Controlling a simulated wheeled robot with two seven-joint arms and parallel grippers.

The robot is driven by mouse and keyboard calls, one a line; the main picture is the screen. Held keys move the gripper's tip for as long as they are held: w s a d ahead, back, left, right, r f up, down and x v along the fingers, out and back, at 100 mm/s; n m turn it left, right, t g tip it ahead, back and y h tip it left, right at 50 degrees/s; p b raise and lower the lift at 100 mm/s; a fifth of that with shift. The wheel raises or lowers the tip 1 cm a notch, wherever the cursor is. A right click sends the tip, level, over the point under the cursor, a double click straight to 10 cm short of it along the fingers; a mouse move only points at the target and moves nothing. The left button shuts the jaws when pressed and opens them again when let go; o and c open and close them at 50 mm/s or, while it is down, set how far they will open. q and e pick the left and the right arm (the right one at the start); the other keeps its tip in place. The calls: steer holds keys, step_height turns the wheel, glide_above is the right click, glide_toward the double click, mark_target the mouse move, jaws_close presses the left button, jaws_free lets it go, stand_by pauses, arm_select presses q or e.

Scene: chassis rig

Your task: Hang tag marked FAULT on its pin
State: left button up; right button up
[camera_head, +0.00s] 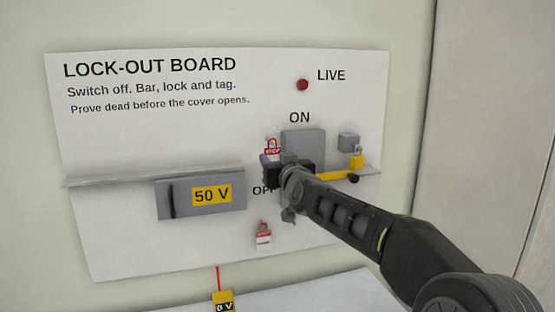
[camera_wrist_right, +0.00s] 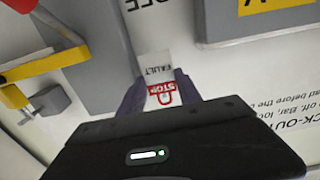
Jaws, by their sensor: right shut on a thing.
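The tag's red and white top (camera_head: 272,147) shows just above the gripper in the head view. In the right wrist view the tag sits between the dark fingertips (camera_wrist_right: 160,92), its lettering upside down. I cannot make out the tag's pin. My left gripper is not in view.
Another red and white tag (camera_head: 263,234) hangs low on the board. A grey switch box (camera_head: 303,145), a yellow bar (camera_head: 334,177) and a yellow padlock (camera_head: 357,162) are at the right. The 50 V box (camera_head: 230,209) and a ledge (camera_head: 110,180) are at the left.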

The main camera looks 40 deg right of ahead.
steer(key=shift+w+d, duration=0.2)
steer(key=shift+w, duration=0.35)
steer(key=shift+w+d+f, duration=0.2)
steer(key=shift+w+f, duration=0.05)
steer(key=shift+w, duration=0.35)
steer(key=o, duration=1.4)
steer(key=shift+s, duration=0.1)
